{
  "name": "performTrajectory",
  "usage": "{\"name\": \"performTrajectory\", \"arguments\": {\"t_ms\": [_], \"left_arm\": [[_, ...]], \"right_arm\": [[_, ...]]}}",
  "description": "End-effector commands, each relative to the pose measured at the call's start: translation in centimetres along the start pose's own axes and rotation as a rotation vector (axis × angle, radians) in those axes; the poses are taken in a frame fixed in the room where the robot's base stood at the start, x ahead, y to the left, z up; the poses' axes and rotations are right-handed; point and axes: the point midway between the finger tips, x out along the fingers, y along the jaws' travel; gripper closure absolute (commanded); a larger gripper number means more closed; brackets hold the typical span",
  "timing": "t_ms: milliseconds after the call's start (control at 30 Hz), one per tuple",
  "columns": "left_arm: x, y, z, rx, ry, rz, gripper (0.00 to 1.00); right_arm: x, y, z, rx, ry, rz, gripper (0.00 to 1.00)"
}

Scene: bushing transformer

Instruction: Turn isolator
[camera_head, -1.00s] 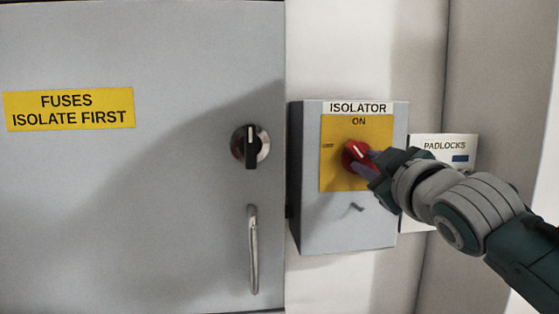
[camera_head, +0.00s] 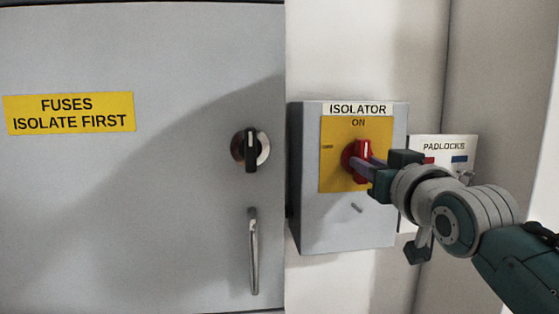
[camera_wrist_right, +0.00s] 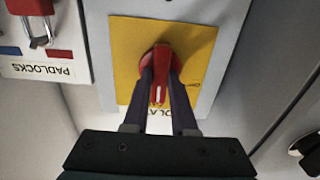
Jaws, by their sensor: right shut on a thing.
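The isolator is a grey box (camera_head: 345,225) with a yellow plate (camera_head: 330,175) marked ON and a red rotary handle (camera_head: 361,148). The handle's white-marked bar stands about upright, pointing towards ON. My right gripper (camera_head: 368,164) reaches in from the right and is shut on the red handle. In the right wrist view the two fingers (camera_wrist_right: 163,92) lie on either side of the handle's bar (camera_wrist_right: 159,70), and the plate appears upside down. The fingers and gripper body hide the lower part of the plate. My left gripper is not in view.
A grey cabinet door (camera_head: 120,210) at left carries a FUSES ISOLATE FIRST label (camera_head: 69,113), a black knob (camera_head: 250,149) and a metal pull handle (camera_head: 253,250). A PADLOCKS board (camera_head: 443,143) hangs right of the box, close behind my wrist; a red padlock (camera_wrist_right: 31,8) shows there.

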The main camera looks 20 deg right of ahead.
Motion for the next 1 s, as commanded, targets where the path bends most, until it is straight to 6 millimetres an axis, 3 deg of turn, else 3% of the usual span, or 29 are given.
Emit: {"name": "performTrajectory", "arguments": {"t_ms": [533,567,600,800,1000], "left_arm": [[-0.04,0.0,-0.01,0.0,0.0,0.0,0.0],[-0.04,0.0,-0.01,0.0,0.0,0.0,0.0],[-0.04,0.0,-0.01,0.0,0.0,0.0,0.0],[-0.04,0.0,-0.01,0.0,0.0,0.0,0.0],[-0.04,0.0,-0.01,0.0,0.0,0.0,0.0]], "right_arm": [[0.0,0.05,0.13,0.025,-0.003,0.001,1.0],[0.0,0.05,0.13,0.025,-0.003,0.001,0.72],[0.0,0.04,0.12,0.024,-0.003,0.001,0.67],[0.0,0.02,0.07,0.022,-0.002,0.0,0.45],[0.0,0.01,0.04,0.021,-0.001,0.0,0.45]]}}
